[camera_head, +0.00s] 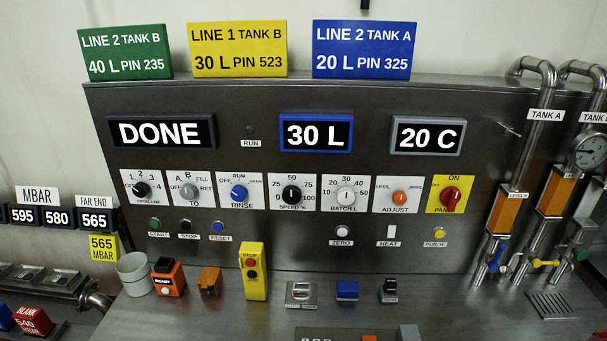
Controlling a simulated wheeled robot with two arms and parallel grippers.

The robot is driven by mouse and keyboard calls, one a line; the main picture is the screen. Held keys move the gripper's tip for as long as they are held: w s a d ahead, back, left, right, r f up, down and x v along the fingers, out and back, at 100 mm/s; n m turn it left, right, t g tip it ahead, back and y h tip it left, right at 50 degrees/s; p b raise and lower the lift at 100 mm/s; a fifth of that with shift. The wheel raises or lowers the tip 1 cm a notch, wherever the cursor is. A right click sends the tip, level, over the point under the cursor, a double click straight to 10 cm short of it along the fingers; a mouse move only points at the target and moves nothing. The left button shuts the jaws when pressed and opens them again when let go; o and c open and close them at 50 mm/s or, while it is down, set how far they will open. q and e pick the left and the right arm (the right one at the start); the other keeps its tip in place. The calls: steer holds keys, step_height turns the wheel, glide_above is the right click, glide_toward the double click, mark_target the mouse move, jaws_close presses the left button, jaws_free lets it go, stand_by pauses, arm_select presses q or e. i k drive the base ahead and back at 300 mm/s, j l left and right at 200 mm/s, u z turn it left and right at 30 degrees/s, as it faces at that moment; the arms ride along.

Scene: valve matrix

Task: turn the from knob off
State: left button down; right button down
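The from knob (141,190) is a small black knob at the far left of the row of knobs on the steel panel. Its white plate is marked OFF and 1 to 4, with small lettering below that seems to read FROM LINE. The knob is too small for me to tell surely which mark its pointer is on. The grey TO knob (188,190) is just to its right. Neither of my grippers is in view, and nothing covers the from knob.
The panel (400,240) also holds a blue rinse knob (238,192), a red panel switch (451,198) and a display reading DONE (163,132). Below, a grey cup (134,274), an orange box (169,278) and a yellow stop box (253,271) stand on the steel ledge.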

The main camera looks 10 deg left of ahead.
mark_target(140, 190)
steer(key=k+l+u, duration=0.15)
steer(key=u, duration=1.15)
